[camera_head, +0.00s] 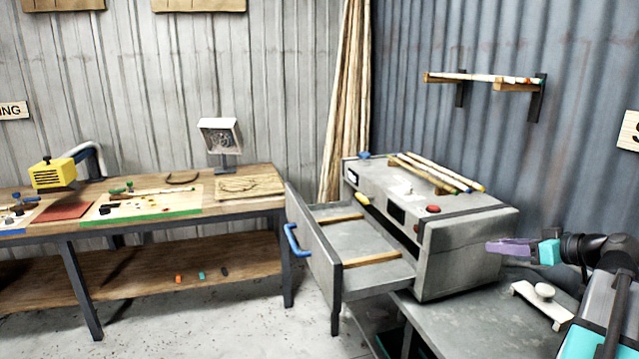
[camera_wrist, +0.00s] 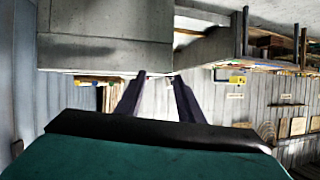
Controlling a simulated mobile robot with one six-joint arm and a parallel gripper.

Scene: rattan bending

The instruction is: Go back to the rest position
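My gripper (camera_head: 490,246) is at the right in the head view, with purple fingers pointing left, to the right of the grey steamer box (camera_head: 465,245). In the wrist view my gripper (camera_wrist: 159,76) shows two dark fingers apart with a gap between them and nothing held. The wrist picture looks upside down. The steamer's drawer (camera_head: 355,245) is pulled out to the left and has a blue handle (camera_head: 292,240). Two wooden bars lie across the drawer. Several rattan poles (camera_head: 437,170) lie on top of the steamer.
The steamer stands on a grey table (camera_head: 480,325); a white fixture with a round knob (camera_head: 543,292) is beside it, below my gripper. A wooden workbench (camera_head: 250,203) with tools stands at the left. A wall shelf (camera_head: 485,77) holds poles. Bare floor (camera_head: 240,320) lies before the bench.

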